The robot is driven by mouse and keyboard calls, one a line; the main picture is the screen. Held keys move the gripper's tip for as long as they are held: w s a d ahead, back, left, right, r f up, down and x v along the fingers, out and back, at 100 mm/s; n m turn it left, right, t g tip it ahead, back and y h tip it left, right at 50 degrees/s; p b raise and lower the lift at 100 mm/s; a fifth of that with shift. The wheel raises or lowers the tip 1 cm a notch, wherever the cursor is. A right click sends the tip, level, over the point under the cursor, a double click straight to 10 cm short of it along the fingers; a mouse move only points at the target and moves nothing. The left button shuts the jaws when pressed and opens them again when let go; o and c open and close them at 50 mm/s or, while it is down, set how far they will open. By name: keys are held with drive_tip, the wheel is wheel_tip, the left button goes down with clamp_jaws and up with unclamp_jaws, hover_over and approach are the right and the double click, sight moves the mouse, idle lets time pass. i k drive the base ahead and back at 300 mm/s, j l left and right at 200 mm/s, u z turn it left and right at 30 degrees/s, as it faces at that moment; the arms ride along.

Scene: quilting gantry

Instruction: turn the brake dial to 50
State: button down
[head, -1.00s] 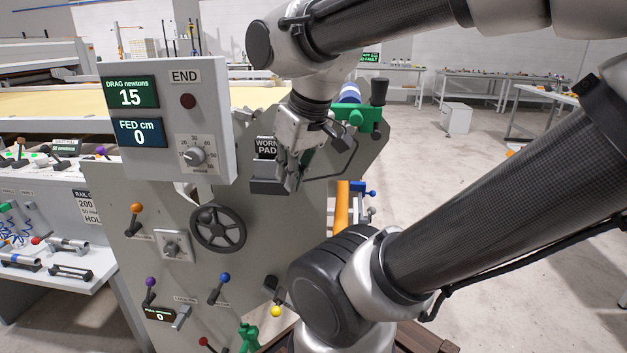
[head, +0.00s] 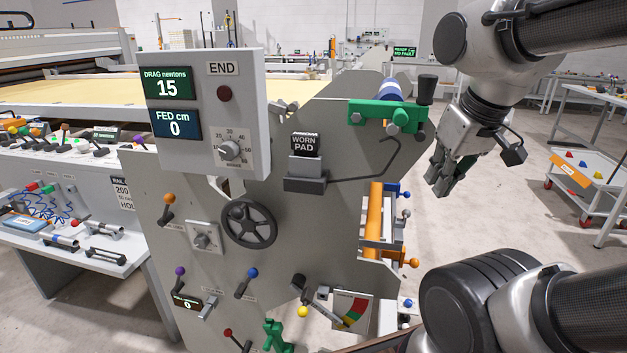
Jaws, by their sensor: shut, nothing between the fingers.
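A small round grey dial (head: 230,150) with a number scale around it sits at the lower right of the END control box (head: 258,110). I take it for the brake dial; its small label and its pointer's exact setting are too small to read. The box's upper screen (head: 167,85) reads DRAG newtons 15. The lower screen (head: 174,124) reads FED cm 0. My gripper (head: 438,182) is shut and empty, pointing down in free air well to the right of the dial, past the green clamp.
A green clamp with a black handle (head: 395,115) and the WORN PAD holder (head: 305,170) with a bent wire lie between gripper and dial. A handwheel (head: 248,223), another knob (head: 203,238) and several coloured levers sit below.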

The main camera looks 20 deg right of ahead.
sight(229, 150)
drive_tip(key=k+l+u, duration=0.1)
drive_tip(key=l+u, duration=0.3)
drive_tip(key=k+l+u, duration=0.1)
drive_tip(key=u, duration=0.3)
